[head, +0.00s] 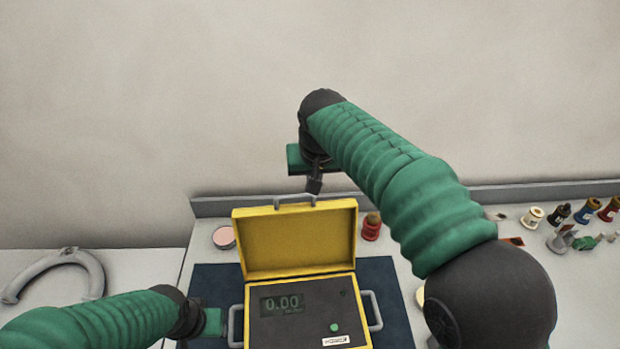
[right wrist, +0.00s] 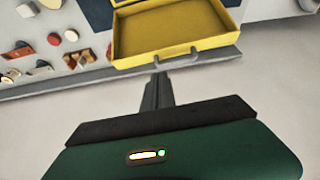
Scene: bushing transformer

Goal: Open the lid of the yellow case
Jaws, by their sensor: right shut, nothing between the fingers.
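The yellow case (head: 237,323) stands on a dark blue mat (head: 391,285) with its lid (head: 300,242) raised and tilted back, its inside facing me. The panel inside shows a green display reading 0.00. My right gripper (head: 314,187) is shut and empty, just above the grey handle (head: 295,199) on the lid's top edge. In the right wrist view the shut fingers (right wrist: 157,80) point toward the lid (right wrist: 170,30) and its handle (right wrist: 178,58), with a small gap seen. My left arm reaches the case's left side handle; its green gripper body (head: 213,322) shows, but its fingers are hard to make out.
A red-capped container (head: 372,227) stands right of the lid and a pink round dish (head: 224,237) left of it. Several spools and small parts (head: 586,212) lie at the far right. A grey ring-shaped piece (head: 60,275) lies at the left. A wall rises behind the table.

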